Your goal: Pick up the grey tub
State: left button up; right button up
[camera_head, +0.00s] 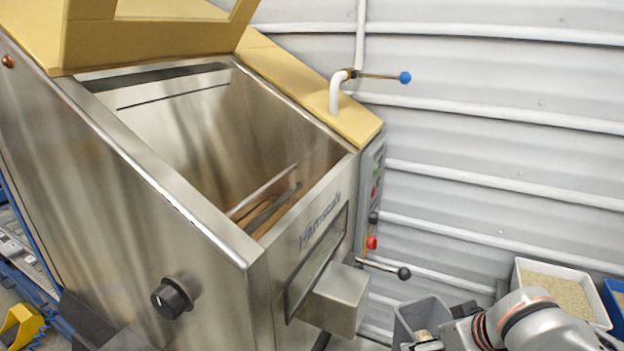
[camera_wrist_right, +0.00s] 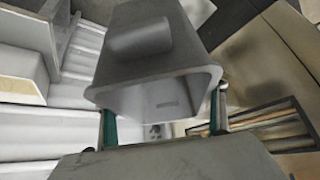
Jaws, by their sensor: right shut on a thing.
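The grey tub (camera_head: 422,314) is at the bottom right in the head view, just right of the hopper's steel outlet box. In the right wrist view the tub (camera_wrist_right: 150,62) fills the upper middle, its open rim facing the camera. My right gripper (camera_wrist_right: 163,118) has a finger at each side of the rim and is shut on the tub. In the head view my right gripper (camera_head: 432,341) is partly cut off by the bottom edge. What lies under the tub is hidden. My left gripper is in neither view.
The steel hopper (camera_head: 190,230) with its open yellow lid (camera_head: 150,35) fills the left and middle. A lever with a black knob (camera_head: 403,273) sticks out near the tub. A white bin of grain (camera_head: 560,290) and a blue bin (camera_head: 615,300) stand at the right by the corrugated wall.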

jog(key=r+m, duration=0.1)
jog(key=s+r+m+h, duration=0.1)
jog(key=r, duration=0.1)
jog(key=s+r+m+h, duration=0.1)
jog(key=r, duration=0.1)
jog(key=shift+d+r, duration=0.2)
jog(key=shift+d, duration=0.2)
jog(key=shift+d, duration=0.1)
